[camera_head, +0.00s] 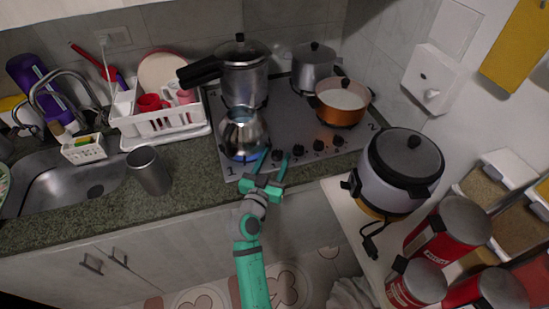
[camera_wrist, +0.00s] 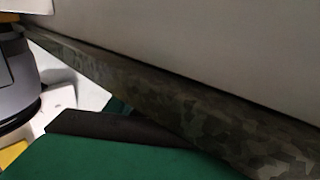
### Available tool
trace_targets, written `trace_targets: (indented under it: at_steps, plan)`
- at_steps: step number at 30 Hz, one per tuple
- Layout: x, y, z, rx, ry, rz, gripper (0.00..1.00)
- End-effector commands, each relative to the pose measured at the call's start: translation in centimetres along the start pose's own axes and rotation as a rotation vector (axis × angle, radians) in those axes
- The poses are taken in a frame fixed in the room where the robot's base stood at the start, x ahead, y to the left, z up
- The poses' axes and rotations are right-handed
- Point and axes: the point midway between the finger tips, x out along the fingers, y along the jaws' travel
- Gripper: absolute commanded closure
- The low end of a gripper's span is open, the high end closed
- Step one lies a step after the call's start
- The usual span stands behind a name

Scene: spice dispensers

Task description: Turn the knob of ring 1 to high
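The stove (camera_head: 215,110) is a grey cooktop with a row of dark knobs along its front edge. The number 1 is marked at its front left corner, beside the ring under a steel kettle (camera_head: 243,135). A blue glow shows under the kettle. The leftmost visible knob (camera_head: 276,155) shows between the fingers of my gripper (camera_head: 272,159). The fingers are spread apart; I cannot tell whether either touches the knob. In the wrist view, a green finger with a dark pad (camera_wrist: 120,130) lies close to the speckled counter edge (camera_wrist: 190,110). The knob is not visible there.
A pressure cooker (camera_head: 243,78), a steel pot (camera_head: 313,68) and an orange pan (camera_head: 341,108) stand on the other rings. A rice cooker (camera_head: 398,170) is to the right. A steel cup (camera_head: 149,170) and a dish rack (camera_head: 165,121) are left of the stove.

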Motion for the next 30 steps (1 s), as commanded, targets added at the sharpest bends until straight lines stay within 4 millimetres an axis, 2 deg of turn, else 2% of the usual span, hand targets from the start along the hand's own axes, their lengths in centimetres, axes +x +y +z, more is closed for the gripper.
trace_targets:
  at_steps: [6,10,24,30]
  plan:
    - [-0.1,0.0,-0.1,0.000,0.002,0.000,0.51]
    - [-1.0,0.0,-0.1,0.001,0.001,-0.001,0.51]
    - [-8.9,0.0,0.1,0.001,-0.001,-0.001,0.51]
    - [-10.6,0.0,0.0,0.000,0.000,-0.001,0.51]
